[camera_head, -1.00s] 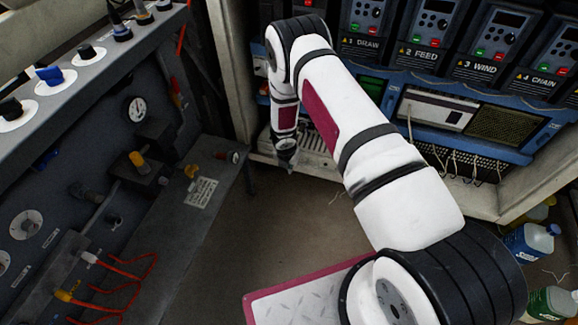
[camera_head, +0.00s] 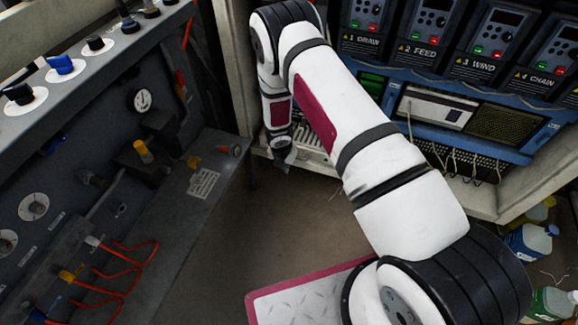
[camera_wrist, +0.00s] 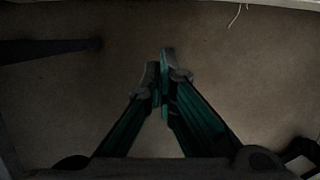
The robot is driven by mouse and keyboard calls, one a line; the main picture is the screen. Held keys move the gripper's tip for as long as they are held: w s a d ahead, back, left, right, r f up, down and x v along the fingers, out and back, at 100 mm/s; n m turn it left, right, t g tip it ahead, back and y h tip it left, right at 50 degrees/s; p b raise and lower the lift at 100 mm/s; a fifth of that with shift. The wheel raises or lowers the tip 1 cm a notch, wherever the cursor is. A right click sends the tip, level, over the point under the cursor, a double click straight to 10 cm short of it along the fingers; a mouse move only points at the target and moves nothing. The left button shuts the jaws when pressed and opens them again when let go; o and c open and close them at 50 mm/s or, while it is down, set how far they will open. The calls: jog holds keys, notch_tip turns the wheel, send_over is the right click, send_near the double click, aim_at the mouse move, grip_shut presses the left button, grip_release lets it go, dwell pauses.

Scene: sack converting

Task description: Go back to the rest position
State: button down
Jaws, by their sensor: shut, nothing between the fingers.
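My gripper (camera_wrist: 161,78) shows in the wrist view with its two fingers closed together, nothing between them, above a bare brown floor (camera_wrist: 230,60). In the head view my arm reaches up and to the left from the lower right, bends at the elbow and points down in front of the cabinet's lower shelf. The end of my gripper (camera_head: 283,165) is small and dark there, and its fingers are hard to make out.
The grey control panel (camera_head: 95,150) with knobs, a gauge and red hoses stands on the left. The cabinet (camera_head: 510,175) with labelled drives (camera_head: 425,30) stands behind my arm. Bottles (camera_head: 530,242) stand at the right. The floor (camera_head: 270,225) between is clear.

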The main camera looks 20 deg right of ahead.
jog(key=p+v, duration=0.1)
jog(key=v, duration=0.5)
jog(key=shift+s+p, duration=0.15)
jog(key=shift+p, duration=0.2)
